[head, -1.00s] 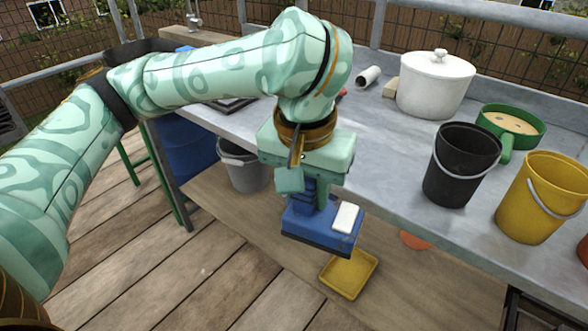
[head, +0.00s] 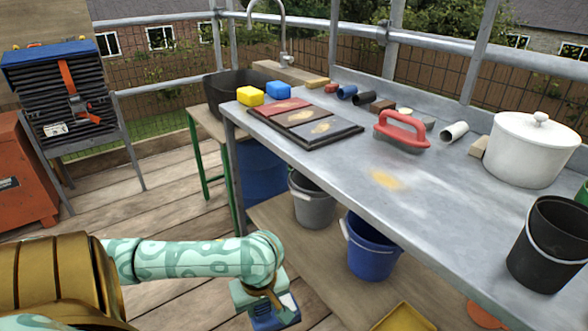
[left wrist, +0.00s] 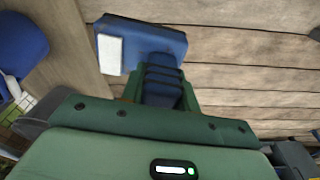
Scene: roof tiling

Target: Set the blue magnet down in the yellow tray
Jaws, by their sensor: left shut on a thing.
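My left gripper (head: 264,303) is low in the head view and shut on the blue magnet (head: 272,322). In the left wrist view, the fingers (left wrist: 162,92) close around the magnet's ribbed blue handle. The magnet's wide blue body (left wrist: 150,46), with a white patch on one side, sticks out beyond them, above the wooden planks. The yellow tray (head: 405,318) is at the bottom edge of the head view, to the right of the gripper and apart from it. It is partly cut off, and the part that shows looks empty. My right gripper is not in view.
The grey workbench (head: 335,165) runs along the right, above a lower wooden shelf (head: 315,250). A blue bucket (head: 370,250) and a grey bucket (head: 312,200) stand under the bench. A black bucket (head: 550,245) stands on it. Deck planks to the left are open.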

